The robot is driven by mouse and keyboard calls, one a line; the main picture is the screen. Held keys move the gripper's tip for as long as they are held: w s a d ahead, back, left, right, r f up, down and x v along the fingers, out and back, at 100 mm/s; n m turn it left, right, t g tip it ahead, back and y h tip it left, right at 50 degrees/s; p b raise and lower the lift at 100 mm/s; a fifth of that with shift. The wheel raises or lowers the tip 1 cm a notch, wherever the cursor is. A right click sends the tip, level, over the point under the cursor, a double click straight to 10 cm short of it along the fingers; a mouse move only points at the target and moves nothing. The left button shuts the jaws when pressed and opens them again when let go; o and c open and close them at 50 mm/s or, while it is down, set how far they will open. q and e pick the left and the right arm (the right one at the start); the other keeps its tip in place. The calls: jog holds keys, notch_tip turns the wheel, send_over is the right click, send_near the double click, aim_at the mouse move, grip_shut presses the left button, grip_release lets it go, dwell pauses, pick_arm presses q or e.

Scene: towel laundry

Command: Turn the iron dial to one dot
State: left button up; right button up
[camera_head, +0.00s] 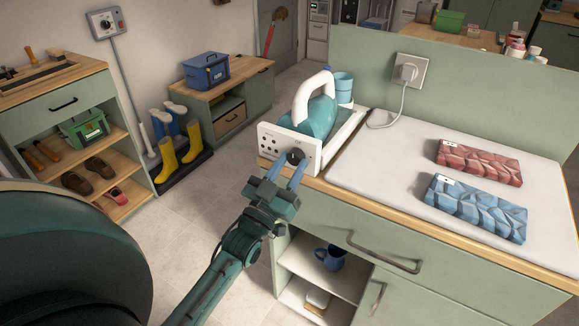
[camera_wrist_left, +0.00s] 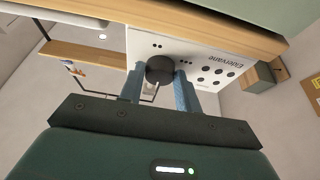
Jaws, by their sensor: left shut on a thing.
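The iron station's white front panel (camera_head: 277,145) stands at the left end of the counter, with the teal iron (camera_head: 316,116) with its white handle behind it. The black round dial (camera_head: 295,156) is on this panel. My left gripper (camera_head: 287,172) has its blue fingers on either side of the dial, shut on it. In the left wrist view the dial (camera_wrist_left: 159,70) sits between the fingers, with small dots on the white panel around it. I cannot read which dots the dial points at. My right gripper is in neither view.
The white ironing surface (camera_head: 365,160) holds a folded red towel (camera_head: 480,162) and a folded blue towel (camera_head: 476,207). A plug (camera_head: 408,72) with a white cord is in the wall socket behind. The drawer handle (camera_head: 383,252) juts out below the counter.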

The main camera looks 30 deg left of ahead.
pick_arm(q)
jog(key=shift+c, duration=0.5)
